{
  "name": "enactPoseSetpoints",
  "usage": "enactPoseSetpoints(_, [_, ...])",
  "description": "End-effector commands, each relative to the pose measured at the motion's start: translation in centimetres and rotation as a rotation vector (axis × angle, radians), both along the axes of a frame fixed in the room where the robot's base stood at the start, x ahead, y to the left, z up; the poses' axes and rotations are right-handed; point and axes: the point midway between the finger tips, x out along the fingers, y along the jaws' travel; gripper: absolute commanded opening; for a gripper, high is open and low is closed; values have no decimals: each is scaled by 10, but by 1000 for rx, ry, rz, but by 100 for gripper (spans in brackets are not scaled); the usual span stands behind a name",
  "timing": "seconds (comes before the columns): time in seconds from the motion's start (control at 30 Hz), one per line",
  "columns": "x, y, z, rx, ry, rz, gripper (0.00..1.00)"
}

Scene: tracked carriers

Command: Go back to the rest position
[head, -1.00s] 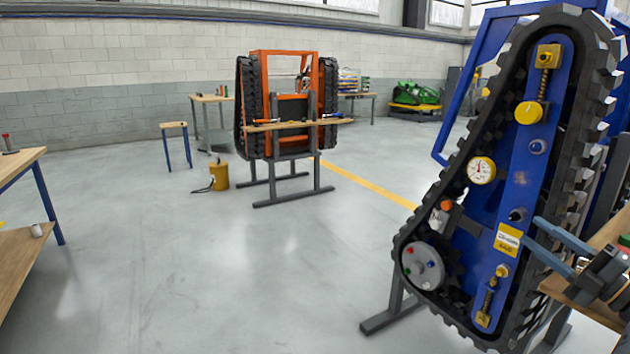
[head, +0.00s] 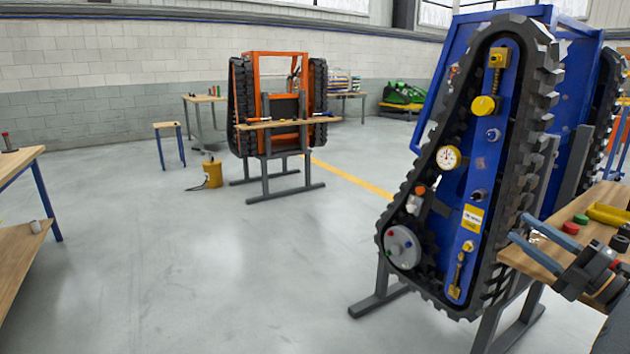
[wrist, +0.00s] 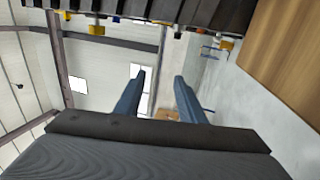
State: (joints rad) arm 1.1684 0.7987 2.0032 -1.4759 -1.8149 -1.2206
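My gripper (head: 518,227) is at the right of the head view, beside the lower part of the blue tracked carrier (head: 487,138) and over the edge of a wooden bench (head: 520,258). Its two blue-grey fingers are apart. In the wrist view, the gripper (wrist: 158,75) shows open with nothing between the fingers. The blue carrier stands tilted up on a grey stand, with a black track around its side, a gauge (head: 448,158), a yellow knob (head: 484,106) and a grey hub (head: 402,246) on that side.
The right-hand bench carries a red cap (head: 571,228), a green cap (head: 581,219) and a yellow tray (head: 608,214). An orange carrier (head: 275,58), a yellow canister (head: 213,174) and a stool (head: 167,125) stand farther back. Another bench (head: 22,159) is at left. The floor between is clear.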

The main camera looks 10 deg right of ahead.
Motion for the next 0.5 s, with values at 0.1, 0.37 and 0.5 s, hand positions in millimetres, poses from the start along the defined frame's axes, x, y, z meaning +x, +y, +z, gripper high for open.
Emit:
enactPoseSetpoints(0.1, [4,1,1,2,13,-5,36])
enactPoseSetpoints(0.37, [29,4,0,21,99,-45,36])
enactPoseSetpoints(0.5, [51,11,-1,41,172,-74,36])
